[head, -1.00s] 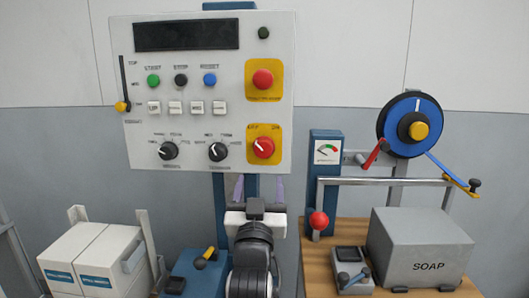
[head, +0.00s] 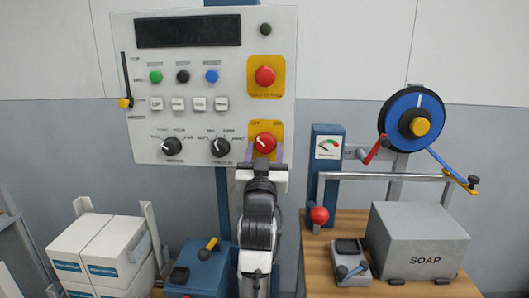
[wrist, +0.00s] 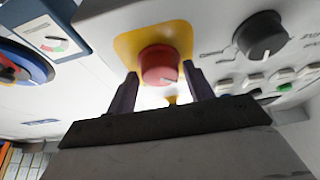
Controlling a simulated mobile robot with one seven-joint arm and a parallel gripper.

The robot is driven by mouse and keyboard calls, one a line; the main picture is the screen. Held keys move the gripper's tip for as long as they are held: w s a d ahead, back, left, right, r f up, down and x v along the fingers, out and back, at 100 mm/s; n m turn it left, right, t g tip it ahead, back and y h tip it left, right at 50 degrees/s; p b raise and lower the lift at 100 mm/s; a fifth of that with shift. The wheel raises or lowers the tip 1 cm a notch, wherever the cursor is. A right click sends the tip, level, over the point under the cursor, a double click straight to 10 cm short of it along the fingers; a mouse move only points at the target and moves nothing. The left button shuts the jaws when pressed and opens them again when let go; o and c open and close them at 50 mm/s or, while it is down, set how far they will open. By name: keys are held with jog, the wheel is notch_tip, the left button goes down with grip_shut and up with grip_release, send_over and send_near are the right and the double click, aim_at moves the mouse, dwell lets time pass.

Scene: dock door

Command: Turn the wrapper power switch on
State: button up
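The wrapper power switch is a red rotary knob (head: 265,142) on a yellow plate (head: 280,130) marked OFF and ON, at the lower right of the white control panel. Its white mark points up and left, toward OFF. In the wrist view the red knob (wrist: 158,62) shows between my two purple fingers. My gripper (head: 264,158) is open, with its fingertips just below and beside the knob in the head view. In the wrist view my gripper (wrist: 160,74) has a visible gap to the knob; whether a finger touches it I cannot tell.
A red stop button (head: 265,76) on another yellow plate sits above the switch. A black dial (head: 220,147) is close on its left. To the right stand a blue gauge post (head: 328,180), a film reel (head: 410,122) and a grey SOAP box (head: 418,243).

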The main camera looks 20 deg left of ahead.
jog(key=c, duration=0.7)
jog(key=shift+o, duration=0.2)
